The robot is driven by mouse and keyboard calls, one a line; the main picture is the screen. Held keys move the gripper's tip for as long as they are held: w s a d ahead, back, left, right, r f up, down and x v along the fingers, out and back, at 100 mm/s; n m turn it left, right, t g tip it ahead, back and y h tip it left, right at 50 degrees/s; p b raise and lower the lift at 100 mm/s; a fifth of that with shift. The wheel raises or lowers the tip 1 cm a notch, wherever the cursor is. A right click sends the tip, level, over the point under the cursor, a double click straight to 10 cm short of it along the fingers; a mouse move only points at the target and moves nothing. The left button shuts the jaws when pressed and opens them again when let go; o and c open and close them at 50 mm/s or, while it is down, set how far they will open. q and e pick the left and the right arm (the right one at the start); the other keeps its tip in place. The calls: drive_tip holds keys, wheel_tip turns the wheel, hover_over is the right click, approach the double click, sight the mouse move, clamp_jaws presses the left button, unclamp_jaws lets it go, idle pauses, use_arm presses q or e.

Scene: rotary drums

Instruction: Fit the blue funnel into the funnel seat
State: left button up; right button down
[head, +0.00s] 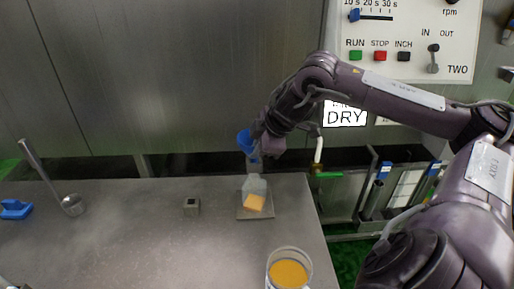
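The blue funnel (244,139) is at the tip of my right arm, off the table, with its wide mouth up and slightly tilted. My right gripper (257,152) is at the funnel's right side and appears shut on it; the fingers are small and partly hidden. Below the funnel, a clear vessel (256,184) with yellow-orange contents stands on a grey square plate (256,213). A pale, translucent part shows between funnel and vessel; I cannot tell whether they touch. Which part is the funnel seat is unclear. My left gripper is not seen.
A small grey block (192,206) with a dark hole stands left of the plate. A jar of orange powder (288,273) stands near the front. The table (140,240) is otherwise mostly clear.

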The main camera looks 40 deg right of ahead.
drive_tip(key=shift+f+b, duration=0.6)
drive_tip(key=shift+f, duration=0.1)
drive_tip(key=c, duration=1.6)
unclamp_jaws()
drive_tip(key=shift+r, duration=0.1)
drive_tip(key=shift+s+r, duration=0.1)
drive_tip(key=shift+s+d+r+b, duration=0.1)
drive_tip(key=shift+s+r+b, duration=0.1)
drive_tip(key=shift+r+b, duration=0.15)
drive_tip(key=b+v, duration=0.1)
drive_tip(key=v, duration=0.5)
drive_tip(key=shift+s+r+b, duration=0.2)
drive_tip(key=shift+r+b, duration=0.05)
drive_tip(key=shift+b, duration=0.15)
